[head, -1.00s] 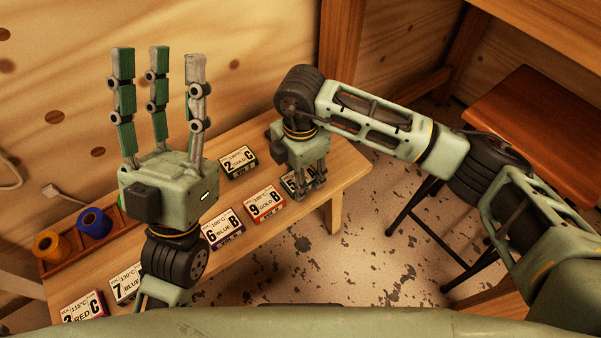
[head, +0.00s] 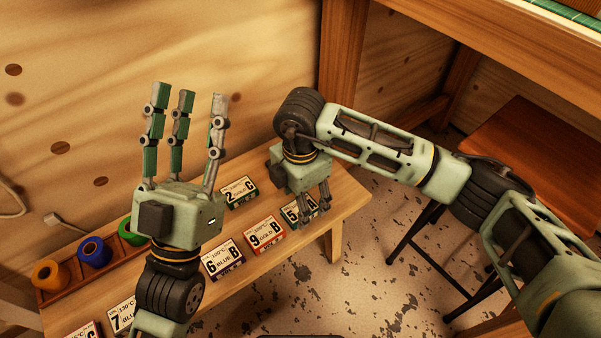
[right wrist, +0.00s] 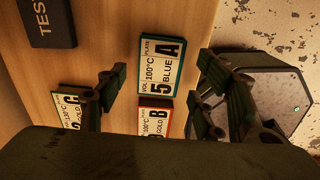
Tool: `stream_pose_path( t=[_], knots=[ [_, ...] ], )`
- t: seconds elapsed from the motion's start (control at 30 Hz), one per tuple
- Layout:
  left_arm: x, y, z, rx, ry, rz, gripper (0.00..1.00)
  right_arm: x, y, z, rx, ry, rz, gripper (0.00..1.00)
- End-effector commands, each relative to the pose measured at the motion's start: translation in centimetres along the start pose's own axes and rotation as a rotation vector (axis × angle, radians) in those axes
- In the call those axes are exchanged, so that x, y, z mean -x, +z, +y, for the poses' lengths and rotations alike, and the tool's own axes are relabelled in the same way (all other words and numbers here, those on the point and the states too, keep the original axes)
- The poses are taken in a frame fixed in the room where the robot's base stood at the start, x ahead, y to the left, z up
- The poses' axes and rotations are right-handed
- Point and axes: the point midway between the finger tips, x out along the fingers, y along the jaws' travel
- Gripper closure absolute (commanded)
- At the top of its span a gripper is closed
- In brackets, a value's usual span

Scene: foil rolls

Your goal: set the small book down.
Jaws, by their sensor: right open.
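The small book, labelled 5 BLUE A (right wrist: 160,68), lies flat on the wooden bench in the right wrist view, its light cover edged in green. It also shows partly hidden in the head view (head: 292,213). My right gripper (head: 319,213) points down over it, its fingers spread open to either side and clear of the cover in the wrist view. My left gripper (head: 187,95) is raised with three straight fingers pointing up, open and empty.
Books 9 GOLD B (head: 266,233), 6 BLUE B (head: 223,262), 7 BLUE (head: 123,316) and 2 GOLD C (head: 240,191) lie on the bench (head: 345,195). Blue (head: 94,252) and yellow (head: 50,276) spools stand in a rack. A dark TEST block (right wrist: 50,22) is nearby. A brown stool (head: 530,150) stands right.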

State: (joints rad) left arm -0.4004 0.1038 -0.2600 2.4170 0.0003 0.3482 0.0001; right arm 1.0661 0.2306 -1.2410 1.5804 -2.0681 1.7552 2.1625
Motion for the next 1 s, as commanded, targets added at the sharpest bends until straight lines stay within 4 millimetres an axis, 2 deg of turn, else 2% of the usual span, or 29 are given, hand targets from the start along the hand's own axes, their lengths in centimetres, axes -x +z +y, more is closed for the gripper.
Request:
stream_pose_path(
  t=[0.03, 0.23, 0.5, 0.7, 1.0],
  knots=[
    [-0.2, 0.9, -0.1, -0.004, -0.002, -0.057, 0.6, 1.2, 0.0, 0.1, 0.0, 0.002, 0.0, 0.38],
    [0.5, 5.5, -0.7, -0.014, -0.012, -0.293, 0.6, 4.1, 0.0, 0.1, 0.0, 0.002, 0.0, 0.38],
    [3.1, 10.4, -1.5, -0.024, -0.027, -0.577, 0.6, 7.8, 0.0, 0.0, 0.0, 0.002, 0.0, 0.38],
    [4.7, 12.3, -1.8, -0.027, -0.033, -0.692, 0.6, 9.2, 0.0, 0.0, 0.0, 0.001, 0.0, 0.38],
    [5.2, 12.8, -1.9, -0.028, -0.035, -0.722, 0.6, 9.5, 0.0, 0.0, 0.0, 0.0, 0.001, 0.38]
  ],
)
